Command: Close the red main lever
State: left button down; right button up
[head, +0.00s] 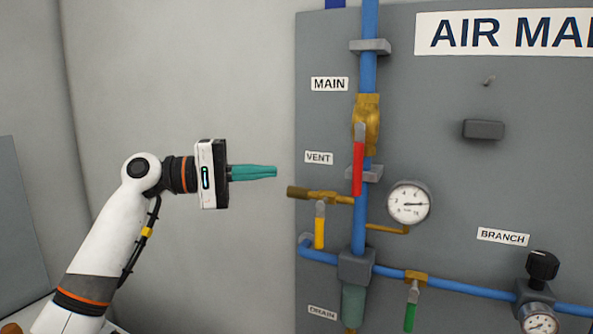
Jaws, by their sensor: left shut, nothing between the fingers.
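The red main lever (358,167) hangs down from the brass main valve (366,124) on the vertical blue pipe (369,74), in line with the pipe. The label MAIN (329,84) is to its upper left. My left gripper (275,171) is shut and empty. Its teal fingers point right, at about the height of the lever's lower half. They are apart from the lever, to its left, just short of the panel's left edge in the picture. My right gripper is not in view.
A yellow vent lever (320,226) hangs below the VENT label (318,158). A pressure gauge (409,204) sits right of the pipe. A green lever (411,306) hangs on the lower blue pipe. A grey block (483,130) sticks out from the panel (450,90).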

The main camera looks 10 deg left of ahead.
aim_at(360, 160)
pick_arm(q)
jog(key=d+p, duration=0.5)
jog(key=d, duration=0.7)
jog(key=shift+w+d, duration=0.15)
jog(key=shift+w, duration=0.15)
jog(key=shift+d+f, duration=0.1)
jog(key=shift+s+d+f, duration=0.1)
jog(key=shift+d, duration=0.05)
